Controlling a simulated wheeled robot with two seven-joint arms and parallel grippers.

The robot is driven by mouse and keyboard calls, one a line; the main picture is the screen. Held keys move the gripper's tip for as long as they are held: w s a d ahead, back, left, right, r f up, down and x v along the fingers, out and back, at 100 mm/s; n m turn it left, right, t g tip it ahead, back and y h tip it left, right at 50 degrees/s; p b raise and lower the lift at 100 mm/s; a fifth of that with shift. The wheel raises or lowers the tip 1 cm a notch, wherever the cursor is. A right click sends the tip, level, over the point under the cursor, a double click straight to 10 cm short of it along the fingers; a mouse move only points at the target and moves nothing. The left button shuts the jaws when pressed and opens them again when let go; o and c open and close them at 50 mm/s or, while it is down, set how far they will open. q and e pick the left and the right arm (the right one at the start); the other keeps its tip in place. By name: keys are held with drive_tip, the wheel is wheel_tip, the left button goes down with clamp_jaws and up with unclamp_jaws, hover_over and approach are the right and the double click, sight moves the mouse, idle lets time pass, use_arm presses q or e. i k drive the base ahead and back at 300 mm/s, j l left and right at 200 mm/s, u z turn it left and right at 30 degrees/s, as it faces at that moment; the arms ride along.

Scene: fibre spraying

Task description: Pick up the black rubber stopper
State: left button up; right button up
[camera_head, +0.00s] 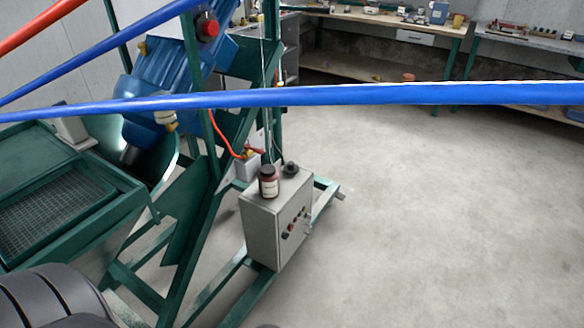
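A small black piece that looks like the rubber stopper (290,168) sits on top of the grey control box (262,232). It stands just behind and to the right of a brown bottle (268,184) with a dark top and pale label. The stopper is small in view, but its upper side is visible and nothing covers it. Neither of my grippers shows in the head view.
Blue hoses (380,95) cross the view above the box. Green frame bars (190,220) and a blue motor (160,80) stand to the left, with a mesh-covered green hopper (60,205). Workbenches (385,18) line the back. The concrete floor (440,220) at right is clear.

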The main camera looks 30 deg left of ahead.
sight(291, 169)
drive_tip(key=i+l+u, duration=0.1)
drive_tip(key=u, duration=0.35)
drive_tip(key=i+l+u, duration=0.2)
drive_tip(key=u, duration=0.3)
drive_tip(key=i+l+u, duration=0.2)
drive_tip(key=u, duration=0.25)
drive_tip(key=i+l, duration=0.15)
drive_tip(key=l, duration=0.2)
drive_tip(key=i+l+u, duration=0.15)
drive_tip(key=l, duration=0.2)
drive_tip(key=i+l, duration=0.1)
drive_tip(key=l, duration=0.25)
drive_tip(key=i+l+u, duration=0.1)
drive_tip(key=l, duration=0.25)
